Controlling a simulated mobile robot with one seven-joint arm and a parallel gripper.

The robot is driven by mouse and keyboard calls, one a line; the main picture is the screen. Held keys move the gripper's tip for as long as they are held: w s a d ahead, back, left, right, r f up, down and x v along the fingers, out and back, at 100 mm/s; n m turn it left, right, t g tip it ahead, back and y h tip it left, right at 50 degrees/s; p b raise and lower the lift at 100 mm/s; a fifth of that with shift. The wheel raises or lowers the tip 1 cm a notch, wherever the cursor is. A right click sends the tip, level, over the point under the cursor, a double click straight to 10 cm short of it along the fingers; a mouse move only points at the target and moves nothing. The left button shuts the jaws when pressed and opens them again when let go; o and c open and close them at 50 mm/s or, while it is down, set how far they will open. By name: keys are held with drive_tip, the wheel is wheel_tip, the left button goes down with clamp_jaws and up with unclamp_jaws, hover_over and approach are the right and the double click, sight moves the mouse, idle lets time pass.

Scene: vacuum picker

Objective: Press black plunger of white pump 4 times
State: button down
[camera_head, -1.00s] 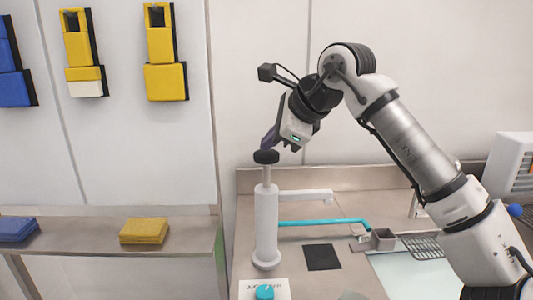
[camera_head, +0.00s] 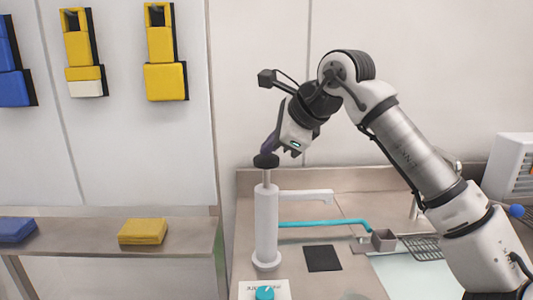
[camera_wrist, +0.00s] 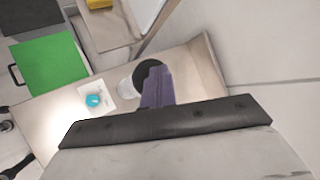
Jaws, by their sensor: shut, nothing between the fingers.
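The white pump (camera_head: 266,222) stands upright on the counter in the head view, with its black plunger (camera_head: 266,160) on top of a short visible rod. In the wrist view the black plunger (camera_wrist: 148,72) is partly hidden behind my purple fingers. My gripper (camera_head: 270,148) is shut and empty, tilted downward. Its fingertips are at the top of the plunger and seem to touch it. The fingertips also show in the wrist view (camera_wrist: 158,84), over the plunger's right side.
A turquoise hose (camera_head: 325,223) and a black square (camera_head: 322,257) are on the counter right of the pump. A turquoise knob (camera_head: 264,292) is in front. A shelf with a yellow block (camera_head: 143,231) stands left. A wire rack (camera_head: 422,246) lies right.

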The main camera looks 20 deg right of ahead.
drive_tip(key=shift+f+b, duration=1)
drive_tip(key=shift+f, duration=0.45)
idle(0.8)
drive_tip(key=shift+r, duration=0.1)
drive_tip(key=shift+r+p, duration=2.05)
drive_tip(key=shift+r, duration=0.45)
wheel_tip(320, 180, up, 5)
drive_tip(key=p, duration=0.4)
